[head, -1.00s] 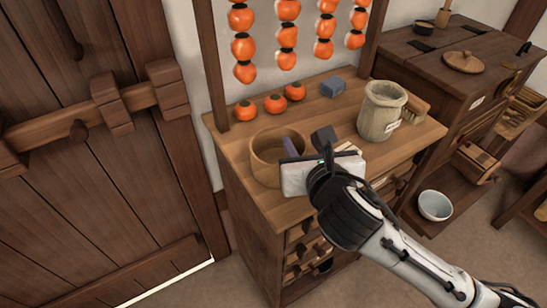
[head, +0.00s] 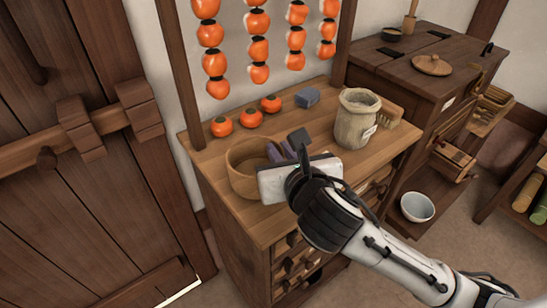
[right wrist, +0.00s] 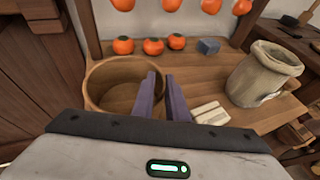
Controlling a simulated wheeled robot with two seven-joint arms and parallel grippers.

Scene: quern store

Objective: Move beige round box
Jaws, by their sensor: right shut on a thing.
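The beige round box (head: 240,180) is an open, round wooden tub on the left part of the cabinet top. It shows in the right wrist view (right wrist: 100,85) too, upright and empty as far as I see. My right gripper (head: 283,152) comes in from the right, above the box's right side. Its two purple fingers (right wrist: 164,97) are at the right wall of the box, shut on it, with the left finger over the inside. The gripper's body hides part of the box's near right side in the head view. My left gripper is not in view.
Three persimmons (head: 247,117) and a blue-grey block (head: 307,97) lie behind the box. A pale stacked item (right wrist: 210,113) lies just right of the fingers. More persimmons (head: 258,49) hang above.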

